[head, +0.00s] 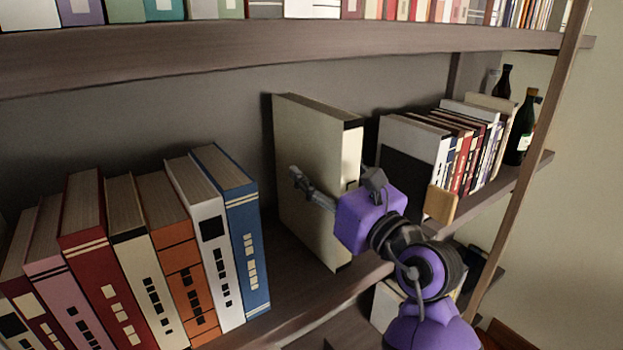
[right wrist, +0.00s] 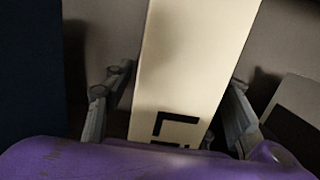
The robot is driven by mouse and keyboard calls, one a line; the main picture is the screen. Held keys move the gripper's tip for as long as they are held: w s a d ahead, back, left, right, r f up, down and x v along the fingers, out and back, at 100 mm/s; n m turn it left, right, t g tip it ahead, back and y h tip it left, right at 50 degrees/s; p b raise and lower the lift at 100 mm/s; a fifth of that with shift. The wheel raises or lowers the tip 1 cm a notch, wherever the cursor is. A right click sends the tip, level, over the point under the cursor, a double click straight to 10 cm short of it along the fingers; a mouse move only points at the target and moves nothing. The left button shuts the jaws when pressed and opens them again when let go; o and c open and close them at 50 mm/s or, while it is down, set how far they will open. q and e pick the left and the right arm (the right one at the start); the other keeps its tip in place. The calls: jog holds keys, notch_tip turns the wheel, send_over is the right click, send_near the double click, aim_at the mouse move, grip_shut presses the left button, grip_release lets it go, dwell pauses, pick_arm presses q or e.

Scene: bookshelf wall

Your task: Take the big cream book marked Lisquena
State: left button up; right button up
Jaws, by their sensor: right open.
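A big cream book (head: 305,165) stands upright on the middle shelf, with open space on both sides of it. In the right wrist view its pale spine (right wrist: 195,55) fills the centre, with black block marks low on it; I cannot read a name. My right gripper (head: 335,188) is open around the spine. One finger shows on the book's left side in the head view; the other is hidden. In the right wrist view the fingers (right wrist: 179,85) lie on either side of the book, with gaps. My left gripper is not in view.
A row of books ending in a blue book (head: 236,225) stands to the left. To the right are a white book (head: 412,136), several thin books (head: 465,160) and dark bottles (head: 521,130). The upper shelf board (head: 250,48) runs above, and a post (head: 530,150) stands right.

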jog(key=c, duration=0.3)
grip_shut()
jog(key=shift+r, duration=0.3)
